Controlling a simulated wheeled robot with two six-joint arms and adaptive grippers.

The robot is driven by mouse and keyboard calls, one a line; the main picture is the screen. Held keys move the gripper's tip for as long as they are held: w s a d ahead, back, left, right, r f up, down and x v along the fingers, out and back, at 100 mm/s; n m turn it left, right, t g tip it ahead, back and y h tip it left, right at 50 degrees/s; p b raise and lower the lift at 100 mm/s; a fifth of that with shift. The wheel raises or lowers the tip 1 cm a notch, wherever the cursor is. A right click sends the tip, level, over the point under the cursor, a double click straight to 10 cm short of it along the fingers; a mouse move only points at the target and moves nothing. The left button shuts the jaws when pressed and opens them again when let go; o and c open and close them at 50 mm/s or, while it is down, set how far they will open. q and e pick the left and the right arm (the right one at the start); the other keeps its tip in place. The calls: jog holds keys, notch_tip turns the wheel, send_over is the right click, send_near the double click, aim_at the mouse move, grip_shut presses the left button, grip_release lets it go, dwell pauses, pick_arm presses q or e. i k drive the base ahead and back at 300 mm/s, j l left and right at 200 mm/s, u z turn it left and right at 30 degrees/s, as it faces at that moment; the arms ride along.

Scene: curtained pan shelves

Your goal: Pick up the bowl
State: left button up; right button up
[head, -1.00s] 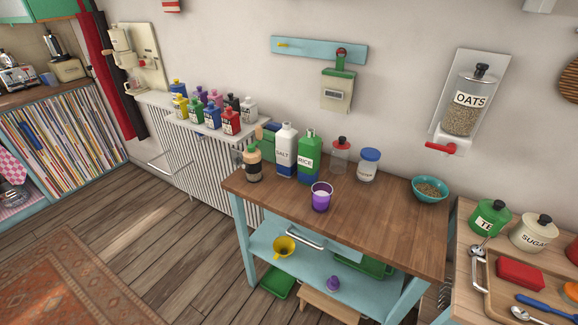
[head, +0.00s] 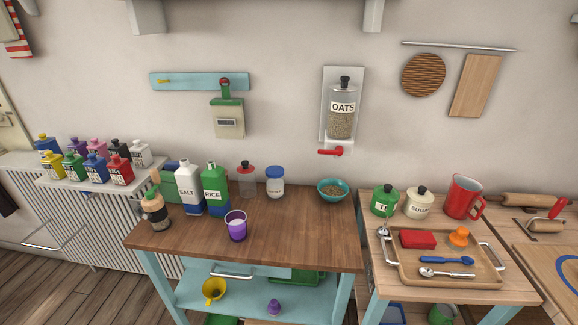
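A teal bowl (head: 332,191) with brownish-green grainy contents stands upright at the back right corner of the wooden worktop (head: 285,232). It sits below the oats dispenser (head: 341,112) on the wall. Neither of my grippers shows in the head view, so their state and distance from the bowl cannot be seen.
Left of the bowl stand a blue-lidded jar (head: 275,183), a red-topped clear bottle (head: 247,182), the rice bottle (head: 214,188) and the salt bottle (head: 187,187). A purple cup (head: 236,226) is nearer the front. A wooden tray (head: 391,262) lies on the right table.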

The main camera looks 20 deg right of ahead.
aim_at(332, 190)
jog(key=k+z, duration=0.1)
jog(key=z, duration=0.25)
jog(key=k+l+z, duration=0.1)
jog(key=z, duration=0.25)
jog(key=k+l+z, duration=0.1)
jog(key=z, duration=0.25)
